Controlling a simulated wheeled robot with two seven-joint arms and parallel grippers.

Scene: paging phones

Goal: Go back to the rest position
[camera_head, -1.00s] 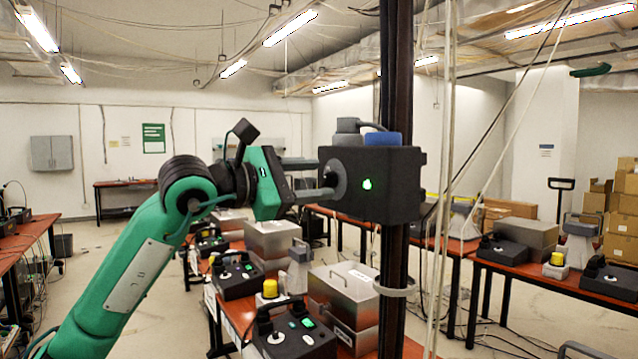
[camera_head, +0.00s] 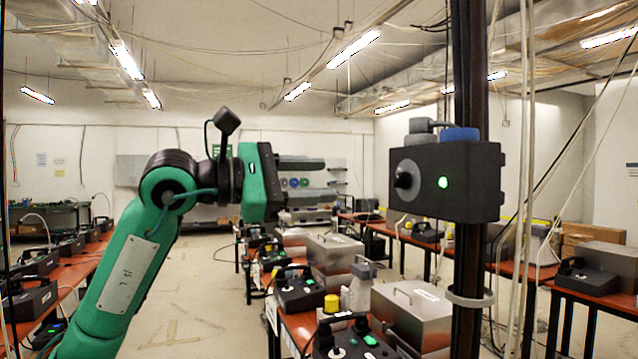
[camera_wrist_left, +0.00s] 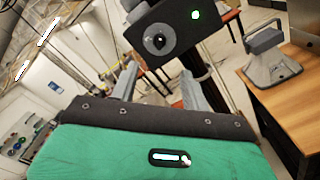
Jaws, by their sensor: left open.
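My left arm comes in from the left in the head view. Its gripper (camera_head: 322,175) is open and empty, with its two grey fingers pointing right. A dark box (camera_head: 462,180) with a round black knob and a lit green light is mounted on a dark post. It stands to the right of my fingertips, with a gap between. In the left wrist view the same box (camera_wrist_left: 180,28) shows beyond the two spread fingers (camera_wrist_left: 158,88), and nothing is between them. A grey and a blue part sit on top of the box. My right gripper is not in view.
The dark post (camera_head: 470,260) with hanging cables stands close on the right. A red-brown table (camera_head: 297,328) below carries black devices, metal cases (camera_head: 412,310) and a yellow-topped item (camera_head: 331,303). More tables line the left and right. Floor (camera_head: 185,290) between them is clear.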

